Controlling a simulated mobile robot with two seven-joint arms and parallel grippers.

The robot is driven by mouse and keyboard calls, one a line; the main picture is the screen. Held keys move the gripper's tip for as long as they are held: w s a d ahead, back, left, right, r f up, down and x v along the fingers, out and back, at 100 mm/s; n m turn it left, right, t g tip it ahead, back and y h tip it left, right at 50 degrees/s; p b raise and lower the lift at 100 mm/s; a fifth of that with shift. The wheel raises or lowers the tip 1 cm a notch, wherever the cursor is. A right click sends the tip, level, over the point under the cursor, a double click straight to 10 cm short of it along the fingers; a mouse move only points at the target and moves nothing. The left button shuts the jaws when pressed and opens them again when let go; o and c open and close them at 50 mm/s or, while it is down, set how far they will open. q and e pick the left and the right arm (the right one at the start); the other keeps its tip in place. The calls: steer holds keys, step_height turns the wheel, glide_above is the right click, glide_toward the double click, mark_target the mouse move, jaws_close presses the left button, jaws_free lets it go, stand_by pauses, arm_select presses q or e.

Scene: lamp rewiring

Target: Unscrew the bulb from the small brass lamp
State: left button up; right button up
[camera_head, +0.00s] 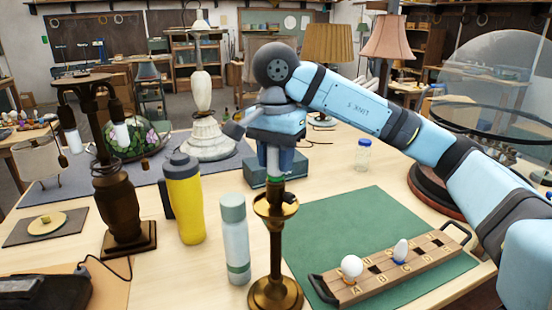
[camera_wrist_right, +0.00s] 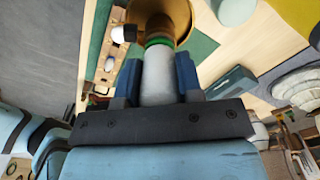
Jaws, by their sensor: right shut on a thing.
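The small brass lamp (camera_head: 275,245) stands upright near the front middle of the table, with a round base and a cup at its top. My right gripper (camera_head: 274,172) reaches down over the top of the lamp. In the right wrist view its two blue fingers are shut on a whitish bulb (camera_wrist_right: 157,85), one on each side. A green ring (camera_wrist_right: 158,42) shows at the bulb's end by the lamp's brass cup (camera_wrist_right: 172,14). The bulb is in line with the lamp top; its threads are hidden. My left gripper is not in view.
A pale bottle (camera_head: 235,240) and a yellow bottle (camera_head: 185,200) stand close left of the lamp. A wooden rack (camera_head: 425,262) holding bulbs lies on a green mat (camera_head: 340,215) at right. A dark multi-arm lamp (camera_head: 122,200) stands further left.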

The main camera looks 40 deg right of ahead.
steer(key=n, duration=0.2)
steer(key=shift+n, duration=0.4)
steer(key=shift+r+p, duration=2.15)
steer(key=shift+r, duration=0.45)
steer(key=shift+f, duration=0.1)
